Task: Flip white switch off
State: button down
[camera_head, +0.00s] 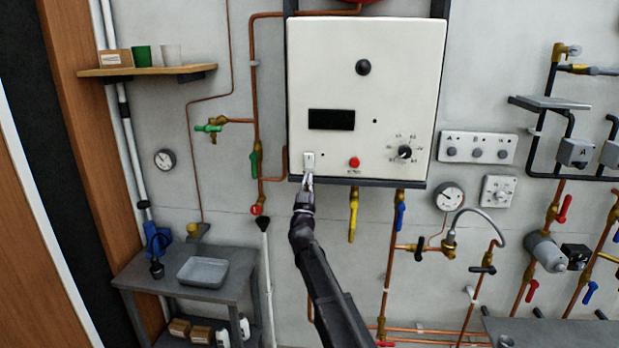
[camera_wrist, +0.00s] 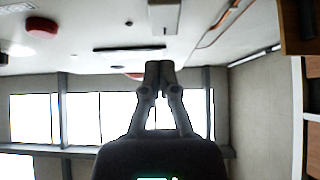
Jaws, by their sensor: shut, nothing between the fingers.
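The white switch (camera_head: 309,158) sits at the lower left of the white boiler panel (camera_head: 385,70). In the wrist view the white switch (camera_wrist: 165,15) juts from the panel at the top of the picture. My gripper (camera_head: 307,180) is just below the switch, pointing up at it. In the wrist view my gripper (camera_wrist: 160,68) has its fingertips together with nothing between them, and a gap shows between tips and switch. I cannot tell from these frames whether the switch is on or off.
A red button (camera_head: 354,162) and a black knob (camera_head: 405,152) are right of the switch. A dark display (camera_head: 331,119) is above. A yellow-handled valve (camera_head: 353,215) hangs below the panel. A grey table (camera_head: 233,285) stands at the lower left.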

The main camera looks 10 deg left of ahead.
jog(key=s+f+b, duration=0.5)
jog(key=f+b, duration=0.2)
jog(key=f, duration=0.1)
dwell(0.4)
dwell(0.4)
